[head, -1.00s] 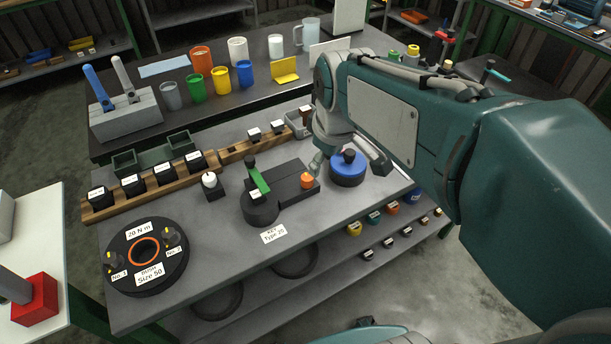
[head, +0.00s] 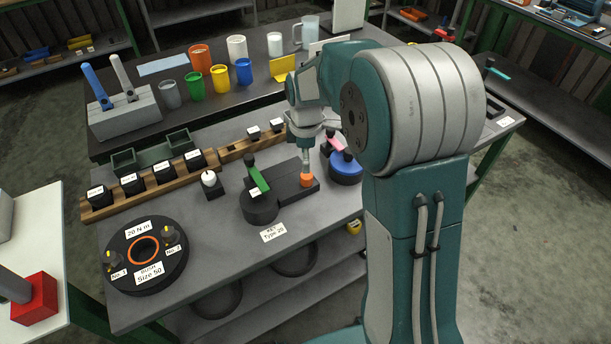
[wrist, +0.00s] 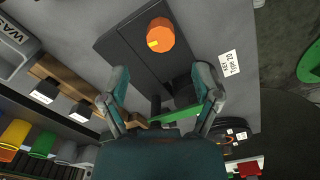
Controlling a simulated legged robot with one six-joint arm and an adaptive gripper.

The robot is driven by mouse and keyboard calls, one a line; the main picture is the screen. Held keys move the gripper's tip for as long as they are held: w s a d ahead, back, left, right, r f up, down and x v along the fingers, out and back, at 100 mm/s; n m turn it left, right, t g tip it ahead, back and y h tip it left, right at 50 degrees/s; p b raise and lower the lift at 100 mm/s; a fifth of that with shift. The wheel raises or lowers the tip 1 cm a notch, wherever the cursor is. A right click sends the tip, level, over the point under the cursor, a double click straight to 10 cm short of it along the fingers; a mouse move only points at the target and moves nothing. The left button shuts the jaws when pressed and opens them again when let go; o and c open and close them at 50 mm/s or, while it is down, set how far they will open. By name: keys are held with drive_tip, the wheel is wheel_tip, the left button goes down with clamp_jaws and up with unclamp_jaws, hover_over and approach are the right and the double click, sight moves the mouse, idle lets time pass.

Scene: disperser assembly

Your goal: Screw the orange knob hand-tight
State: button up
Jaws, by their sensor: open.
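The orange knob (head: 306,180) sits on the right end of the black fixture (head: 285,184) on the grey workbench. In the wrist view the knob (wrist: 160,34) shows a yellow mark on its face and lies ahead of the fingertips. My gripper (wrist: 164,78) is open and empty, its two teal fingers spread apart. In the head view my gripper (head: 306,158) hangs just above the knob, pointing down. Whether it touches the knob cannot be told there; the wrist view shows nothing between the fingers. A green lever (head: 259,179) lies left of the knob on the fixture.
A wooden rack (head: 148,184) with black blocks lies behind left. A round black base (head: 146,262) stands at the left.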

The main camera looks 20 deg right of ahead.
sight(305, 175)
wheel_tip(305, 175, down, 7)
idle(0.3)
clamp_jaws()
